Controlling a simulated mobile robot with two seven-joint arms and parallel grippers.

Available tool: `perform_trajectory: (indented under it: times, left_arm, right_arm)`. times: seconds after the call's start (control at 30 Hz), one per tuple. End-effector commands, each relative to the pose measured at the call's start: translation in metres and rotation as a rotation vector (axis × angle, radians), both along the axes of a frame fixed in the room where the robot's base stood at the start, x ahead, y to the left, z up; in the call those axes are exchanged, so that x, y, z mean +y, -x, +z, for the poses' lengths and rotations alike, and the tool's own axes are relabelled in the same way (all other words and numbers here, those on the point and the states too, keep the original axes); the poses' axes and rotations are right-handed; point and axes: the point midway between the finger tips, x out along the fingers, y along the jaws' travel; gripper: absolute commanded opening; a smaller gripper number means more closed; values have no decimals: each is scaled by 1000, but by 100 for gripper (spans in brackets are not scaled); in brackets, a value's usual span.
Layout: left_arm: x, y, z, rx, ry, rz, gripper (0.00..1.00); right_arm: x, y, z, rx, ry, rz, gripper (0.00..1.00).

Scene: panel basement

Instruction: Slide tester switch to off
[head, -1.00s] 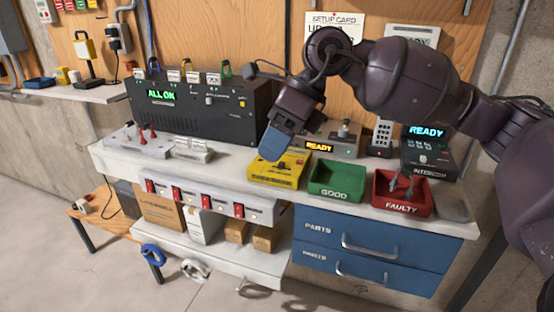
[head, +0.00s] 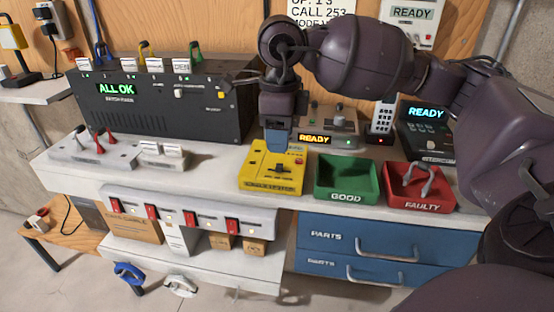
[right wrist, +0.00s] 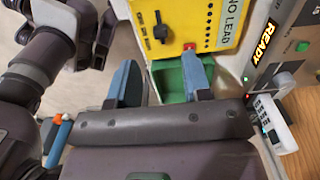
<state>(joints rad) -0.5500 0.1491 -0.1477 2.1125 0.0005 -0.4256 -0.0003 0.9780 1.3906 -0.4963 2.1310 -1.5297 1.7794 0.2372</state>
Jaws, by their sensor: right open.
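The yellow tester (head: 258,181) sits on the white workbench, left of the green bin. Its black slide switch (head: 281,169) shows on its top face. In the right wrist view the tester (right wrist: 177,12) lies ahead of the fingers, with its black switch knob (right wrist: 160,30), a red button and a "NO LEAD" panel. My right gripper (head: 277,143) points down at the tester's back part in the head view. In the right wrist view it (right wrist: 161,72) is open and empty, its two blue fingers apart and the knob between their lines. Contact cannot be told. My left gripper is not in view.
The green GOOD bin (head: 347,196) and red FAULTY bin (head: 420,207) stand right of the tester. A grey device reading READY (head: 345,141) is behind. The black ALL OK unit (head: 160,108) and white switch boxes (head: 90,158) are to the left.

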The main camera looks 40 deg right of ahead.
Motion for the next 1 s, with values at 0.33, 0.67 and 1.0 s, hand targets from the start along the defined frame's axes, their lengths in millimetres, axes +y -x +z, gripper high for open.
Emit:
perform_trajectory:
  times: [0.33,0.67,1.0]
  left_arm:
    - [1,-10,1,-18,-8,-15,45]
    - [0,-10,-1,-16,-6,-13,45]
    - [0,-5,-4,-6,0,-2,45]
  right_arm:
    - [0,0,-52,3,0,0,45]
    - [0,0,-61,-1,-1,1,45]
    - [0,0,-61,0,-1,0,14]
